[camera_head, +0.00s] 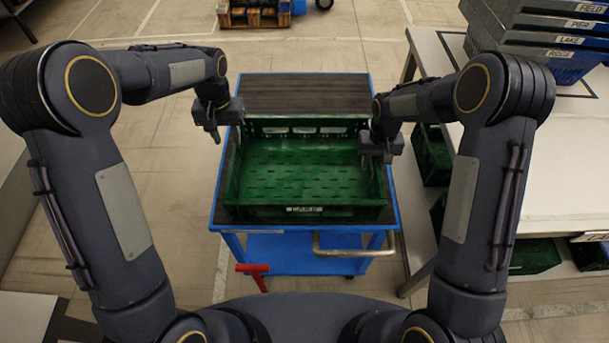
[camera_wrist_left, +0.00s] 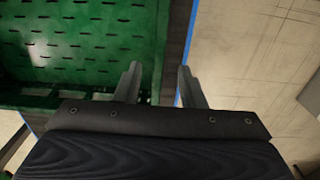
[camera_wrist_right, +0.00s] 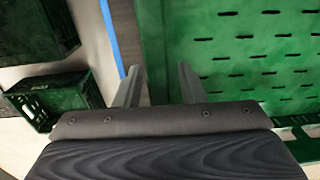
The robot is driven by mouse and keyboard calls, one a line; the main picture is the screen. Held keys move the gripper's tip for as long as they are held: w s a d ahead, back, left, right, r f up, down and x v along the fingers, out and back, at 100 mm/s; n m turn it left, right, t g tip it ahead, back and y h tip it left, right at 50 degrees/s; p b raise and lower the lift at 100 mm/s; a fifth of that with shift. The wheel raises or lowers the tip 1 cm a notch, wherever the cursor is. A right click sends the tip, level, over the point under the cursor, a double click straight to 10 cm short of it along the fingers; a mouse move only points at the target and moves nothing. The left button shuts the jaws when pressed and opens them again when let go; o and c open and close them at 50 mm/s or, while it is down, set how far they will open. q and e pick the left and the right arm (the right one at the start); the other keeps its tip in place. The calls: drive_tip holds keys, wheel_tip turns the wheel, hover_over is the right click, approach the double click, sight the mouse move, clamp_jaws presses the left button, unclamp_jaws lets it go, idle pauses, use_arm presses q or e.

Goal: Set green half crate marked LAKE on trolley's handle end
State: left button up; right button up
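The green half crate (camera_head: 305,211) sits upright on the blue trolley (camera_head: 224,205), at the end with the metal handle (camera_head: 355,247). A small white label shows on its near wall, too small to read. My left gripper (camera_head: 214,133) is open at the crate's left side wall, near its far corner. In the left wrist view its fingers (camera_wrist_left: 158,80) are spread, one on each side of the wall's line. My right gripper (camera_head: 377,158) is open at the right side wall; the right wrist view shows its fingers (camera_wrist_right: 160,80) likewise spread. Contact with the walls cannot be told.
The trolley's dark far end (camera_head: 306,95) is bare. A pale table (camera_head: 530,150) on the right carries a stack of grey and blue crates (camera_head: 570,40) labelled FIELD, PIER, LAKE and RIDGE. Green crates (camera_head: 532,257) stand below it. Floor left of the trolley is clear.

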use_arm(q)
drive_tip(key=shift+r, duration=0.5)
use_arm(e)
drive_tip(key=shift+r, duration=0.2)
wheel_tip(320, 180, up, 12)
drive_tip(key=shift+f, duration=0.2)
